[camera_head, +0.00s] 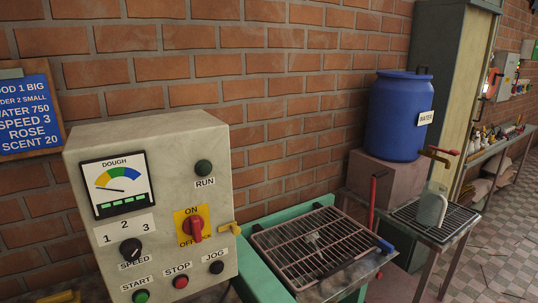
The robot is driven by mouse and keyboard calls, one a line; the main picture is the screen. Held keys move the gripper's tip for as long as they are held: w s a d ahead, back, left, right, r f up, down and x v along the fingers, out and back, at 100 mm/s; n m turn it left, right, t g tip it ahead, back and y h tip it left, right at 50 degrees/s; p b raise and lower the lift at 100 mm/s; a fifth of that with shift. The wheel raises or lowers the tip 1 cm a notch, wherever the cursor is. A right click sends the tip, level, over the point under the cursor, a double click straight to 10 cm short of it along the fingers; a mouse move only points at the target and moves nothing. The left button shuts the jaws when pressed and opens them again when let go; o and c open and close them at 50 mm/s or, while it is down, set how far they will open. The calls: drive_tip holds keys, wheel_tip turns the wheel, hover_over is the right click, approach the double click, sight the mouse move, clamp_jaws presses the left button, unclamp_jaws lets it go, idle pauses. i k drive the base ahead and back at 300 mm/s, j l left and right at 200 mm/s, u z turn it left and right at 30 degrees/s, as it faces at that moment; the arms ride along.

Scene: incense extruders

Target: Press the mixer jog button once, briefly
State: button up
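The mixer control box (92,180) stands at the left, a pale grey box with labelled controls. Its jog button (216,267) is a small black button under the label JOG at the lower right of the panel. To its left are the red stop button (180,281) and the green start button (140,296), which is cut by the bottom edge. The red rotary switch (194,228) sits on a yellow ON/OFF plate. The dough gauge needle points to the low left side. The RUN lamp (204,167) looks dark green. My gripper is not in view.
A green mixer trough (262,278) with a metal grille (318,245) adjoins the box on the right. A yellow handle (231,228) sticks out from the box's right side. A blue water barrel (395,125) and a jug (431,208) stand farther right. Tiled floor shows at far right.

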sight(217, 268)
drive_tip(key=k+j, duration=0.75)
drive_tip(key=k, duration=0.2)
drive_tip(key=u, duration=0.05)
